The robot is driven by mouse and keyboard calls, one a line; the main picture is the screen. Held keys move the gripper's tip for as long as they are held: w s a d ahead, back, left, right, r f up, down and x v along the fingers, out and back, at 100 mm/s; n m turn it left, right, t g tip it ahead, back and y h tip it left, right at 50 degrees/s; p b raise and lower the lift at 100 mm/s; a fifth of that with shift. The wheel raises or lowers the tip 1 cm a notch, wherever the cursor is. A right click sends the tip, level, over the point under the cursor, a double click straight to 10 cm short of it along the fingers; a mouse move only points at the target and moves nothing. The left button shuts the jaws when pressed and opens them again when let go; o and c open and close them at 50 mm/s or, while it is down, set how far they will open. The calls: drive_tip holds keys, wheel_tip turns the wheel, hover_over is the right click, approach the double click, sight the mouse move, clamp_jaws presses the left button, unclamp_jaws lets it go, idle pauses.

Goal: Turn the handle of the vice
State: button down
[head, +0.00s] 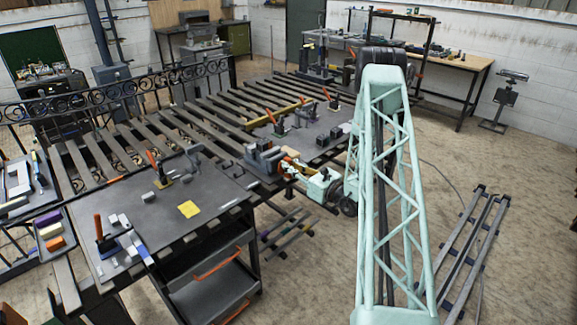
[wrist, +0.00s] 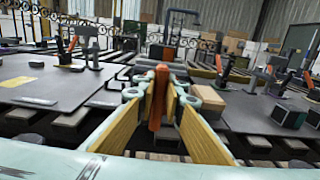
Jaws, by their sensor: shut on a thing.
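The grey vice (head: 263,158) is mounted at the front edge of the slatted workbench, near the middle of the head view. My gripper (head: 290,163) is at the vice's front, reaching in from the right. In the wrist view my gripper (wrist: 160,98) has its yellow-faced fingers on either side of the vice's upright orange handle (wrist: 158,92). The fingers are closed on the handle. In the head view the handle is largely lost among the gripper's parts. Most of the vice is hidden behind the handle and fingers in the wrist view.
A dark metal plate (head: 125,225) with clamps and a yellow note (head: 189,209) lies left of the vice. Another plate (head: 310,125) with clamps lies to its right. A dark cart (head: 210,290) stands below the bench. Metal rails (head: 470,240) lie on the floor at right.

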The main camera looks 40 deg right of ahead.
drive_tip(key=shift+d+m, duration=0.1)
drive_tip(key=shift+m, duration=0.5)
drive_tip(key=m, duration=0.3)
drive_tip(key=shift+d, duration=0.3)
drive_tip(key=shift+a+f+m+p, duration=0.1)
drive_tip(key=shift+f+m+p, duration=0.65)
drive_tip(key=shift+m, duration=4.2)
drive_tip(key=shift+a+f+m+p, duration=0.1)
drive_tip(key=shift+f+m+p, duration=0.65)
drive_tip(key=shift+m, duration=4.15)
drive_tip(key=shift+a+f+m+p, duration=0.1)
drive_tip(key=shift+f+m+p, duration=0.65)
drive_tip(key=shift+m, duration=4.2)
drive_tip(key=shift+r, duration=0.1)
drive_tip(key=c, duration=2.7)
unclamp_jaws()
drive_tip(key=shift+d+r, duration=0.1)
